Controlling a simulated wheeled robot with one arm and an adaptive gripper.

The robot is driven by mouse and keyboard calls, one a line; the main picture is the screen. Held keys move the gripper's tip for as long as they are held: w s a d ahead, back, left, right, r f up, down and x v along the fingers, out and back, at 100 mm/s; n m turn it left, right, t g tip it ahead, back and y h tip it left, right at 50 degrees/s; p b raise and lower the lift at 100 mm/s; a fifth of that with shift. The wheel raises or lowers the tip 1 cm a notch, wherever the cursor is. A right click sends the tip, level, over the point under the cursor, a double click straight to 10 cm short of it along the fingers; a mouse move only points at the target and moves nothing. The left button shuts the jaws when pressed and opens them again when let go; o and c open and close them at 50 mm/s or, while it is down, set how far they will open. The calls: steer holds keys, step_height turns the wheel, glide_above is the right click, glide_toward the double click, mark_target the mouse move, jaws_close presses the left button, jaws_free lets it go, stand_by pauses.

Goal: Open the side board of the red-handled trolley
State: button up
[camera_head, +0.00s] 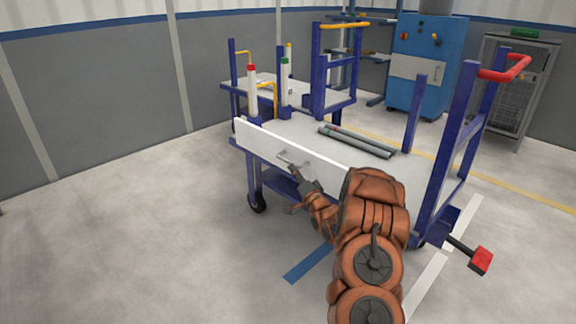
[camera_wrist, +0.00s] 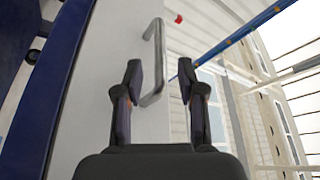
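The red-handled trolley has blue posts and a red handle (camera_head: 507,70) at its right end. Its white side board (camera_head: 257,137) stands upright along the near long side of the deck. A grey bar handle (camera_head: 290,158) is on the board's outer face, and it also shows in the wrist view (camera_wrist: 158,50). My gripper (camera_head: 295,172) is at the board, close to this handle. In the wrist view my gripper (camera_wrist: 160,82) has its two fingers apart, with part of the handle seen between them. I cannot tell whether a finger touches the handle.
Grey pipes (camera_head: 360,141) lie on the trolley deck. A yellow-handled trolley (camera_head: 338,26) stands behind. A blue cabinet (camera_head: 425,60) and a mesh cage (camera_head: 515,90) are at the back right. A red-ended part (camera_head: 481,260) juts out low at right. Floor at left is clear.

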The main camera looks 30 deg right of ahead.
mark_target(289, 163)
steer(key=shift+b+x, duration=0.85)
steer(key=shift+x, duration=2.1)
jaws_close()
